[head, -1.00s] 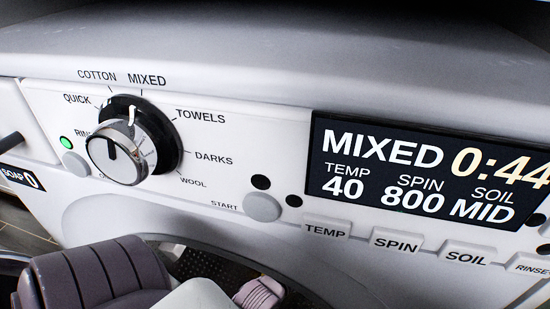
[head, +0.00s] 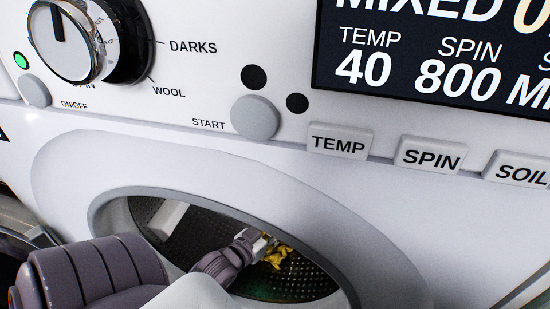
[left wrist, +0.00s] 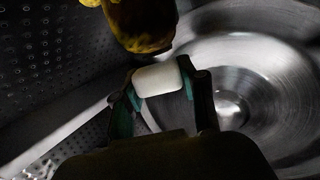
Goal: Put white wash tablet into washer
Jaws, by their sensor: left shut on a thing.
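The washer (head: 330,215) has its round opening in view, and the perforated metal drum (head: 150,208) shows inside. My left arm reaches in through the opening, and my left gripper (head: 262,243) is inside the drum. In the left wrist view, my left gripper (left wrist: 158,88) is shut on the white wash tablet (left wrist: 157,79), a small rounded block held between the fingertips. Drum walls surround it, and the tablet appears clear of them. In the head view the tablet is too small to make out for certain. My right gripper is not in view.
A yellow and dark object (left wrist: 140,22) is close beyond the tablet; a yellow thing (head: 277,257) also shows beside the gripper in the head view. The opening's rim (head: 245,208) surrounds my arm. The dial (head: 62,38) and START button (head: 255,117) are above.

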